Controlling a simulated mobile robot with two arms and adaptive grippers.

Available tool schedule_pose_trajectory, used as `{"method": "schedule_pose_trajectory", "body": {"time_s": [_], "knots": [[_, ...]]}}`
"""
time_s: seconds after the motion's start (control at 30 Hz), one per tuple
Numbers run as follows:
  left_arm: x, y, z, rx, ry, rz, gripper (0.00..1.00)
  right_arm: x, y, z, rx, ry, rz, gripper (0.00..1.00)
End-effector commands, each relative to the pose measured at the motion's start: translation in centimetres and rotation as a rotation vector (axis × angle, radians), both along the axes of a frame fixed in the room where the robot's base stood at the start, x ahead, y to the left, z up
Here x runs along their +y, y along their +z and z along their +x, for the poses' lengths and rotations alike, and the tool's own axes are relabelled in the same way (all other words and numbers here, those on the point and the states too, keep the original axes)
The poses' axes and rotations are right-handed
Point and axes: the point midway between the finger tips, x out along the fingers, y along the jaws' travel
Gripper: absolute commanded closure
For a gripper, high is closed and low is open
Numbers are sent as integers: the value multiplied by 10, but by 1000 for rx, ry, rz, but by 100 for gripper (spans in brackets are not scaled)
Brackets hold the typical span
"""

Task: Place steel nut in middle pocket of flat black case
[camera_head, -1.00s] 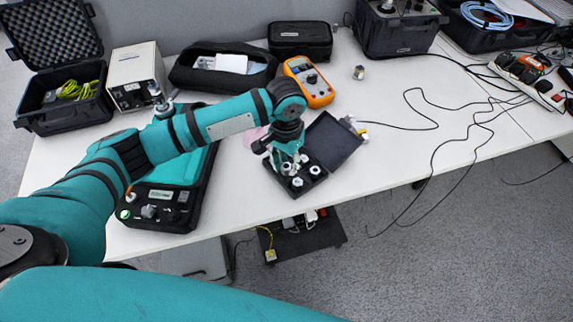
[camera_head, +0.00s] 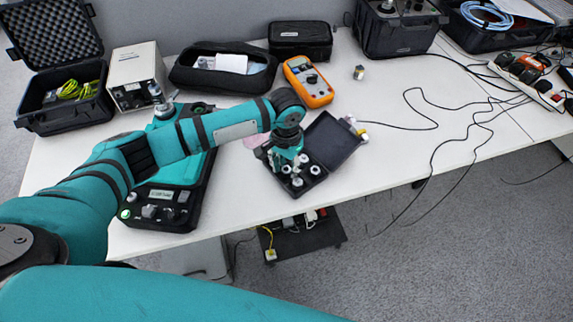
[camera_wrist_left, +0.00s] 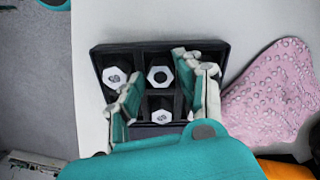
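The flat black case (camera_head: 292,196) lies open on the white table, its lid (camera_head: 334,142) tipped back to the right. In the left wrist view the case (camera_wrist_left: 142,46) shows a grid of pockets. A pale hexagonal nut with a dark hole (camera_wrist_left: 152,77) sits in the upper middle pocket. Two pale hexagonal pieces with marked tops lie in other pockets, at left (camera_wrist_left: 115,77) and lower middle (camera_wrist_left: 161,116). My left gripper (camera_head: 285,162) is over the case; in the wrist view its fingers (camera_wrist_left: 161,88) stand apart on both sides of the holed nut. Contact cannot be told. The fingers hide some pockets.
A pink bubble-wrap piece (camera_wrist_left: 275,95) lies beside the case. An orange multimeter (camera_head: 308,82) stands behind it, and a small metal part (camera_head: 359,73) farther right. A black-and-teal instrument case (camera_head: 160,212) is under my arm. Loose cable (camera_head: 436,160) crosses the table at right.

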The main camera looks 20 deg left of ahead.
Motion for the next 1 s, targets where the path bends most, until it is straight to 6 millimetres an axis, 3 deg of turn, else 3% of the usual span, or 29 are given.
{"method": "schedule_pose_trajectory", "body": {"time_s": [0.27, 0.37, 0.7, 1.0], "knots": [[1, 5, 0, -1, 1, 3, 62, -1, -1, -4, 6, 0, -1, 60], [1, 18, 1, -3, 2, 1, 62, -1, 0, -4, 7, 0, -1, 60], [1, 90, 0, -4, 1, 1, 62, -1, 2, -4, 7, 0, -1, 60], [1, 122, -1, 1, 1, 1, 62, 0, 2, -4, 7, 0, -1, 60]]}}
